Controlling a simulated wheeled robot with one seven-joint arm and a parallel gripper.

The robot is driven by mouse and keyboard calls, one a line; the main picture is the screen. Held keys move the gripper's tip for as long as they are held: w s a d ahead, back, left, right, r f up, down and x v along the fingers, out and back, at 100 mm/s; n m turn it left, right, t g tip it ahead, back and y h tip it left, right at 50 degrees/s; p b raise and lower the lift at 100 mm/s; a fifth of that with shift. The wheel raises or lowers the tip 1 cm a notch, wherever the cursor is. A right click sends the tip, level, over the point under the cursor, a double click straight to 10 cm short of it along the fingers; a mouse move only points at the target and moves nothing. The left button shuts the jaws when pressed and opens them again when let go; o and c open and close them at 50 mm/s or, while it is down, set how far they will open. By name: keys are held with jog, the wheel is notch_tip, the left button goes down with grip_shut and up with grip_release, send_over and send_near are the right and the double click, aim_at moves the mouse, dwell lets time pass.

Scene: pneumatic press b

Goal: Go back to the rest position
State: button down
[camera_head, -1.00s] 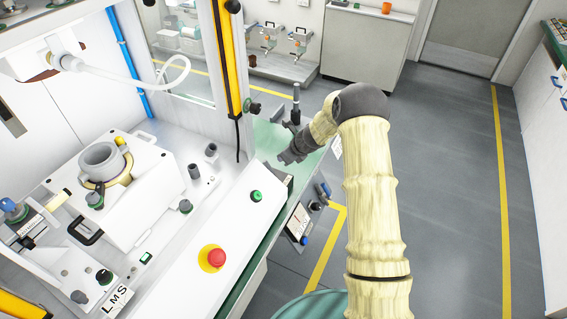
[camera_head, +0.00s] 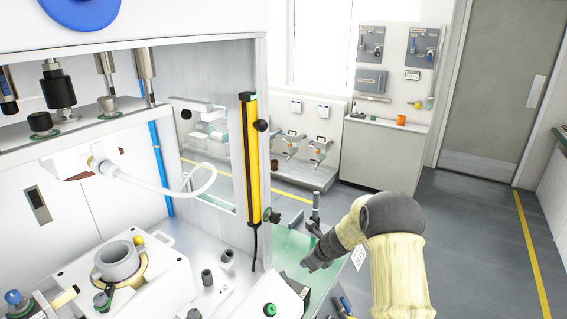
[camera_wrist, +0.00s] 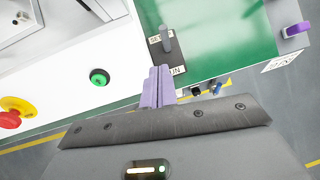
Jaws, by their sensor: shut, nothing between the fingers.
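My gripper (camera_head: 311,262) is shut and empty in the head view, at the end of my bent arm, near the green bench strip (camera_head: 292,243) right of the press. In the wrist view my gripper (camera_wrist: 159,70) shows as two purple fingers pressed together. Their tips lie in the picture just below a grey lever (camera_wrist: 166,40) on a labelled plate. I cannot tell whether they touch it.
The white press panel carries a green button (camera_wrist: 99,77) and a red emergency stop (camera_wrist: 12,112). A yellow guard post (camera_head: 251,160) stands left of my arm. A grey cup-shaped part (camera_head: 118,262) sits in the press. Grey floor (camera_head: 482,235) is open at right.

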jog(key=s+d+r+n+g+h, duration=0.1)
jog(key=s+r+n, duration=0.3)
jog(key=s+n, duration=0.4)
jog(key=s+d+r+n+h, duration=0.2)
jog(key=s+r+n, duration=0.2)
jog(key=s+n, duration=0.5)
jog(key=s+d+r+n+g+h, duration=0.1)
jog(key=s+r+n, duration=0.3)
jog(key=s, duration=1.2)
jog(key=d+n, duration=0.1)
jog(key=n, duration=0.3)
jog(key=shift+s+d+r+n+g+h, duration=0.15)
jog(key=shift+d+r+n+g+h, duration=0.15)
jog(key=shift+n+h, duration=0.1)
jog(key=shift+a, duration=0.15)
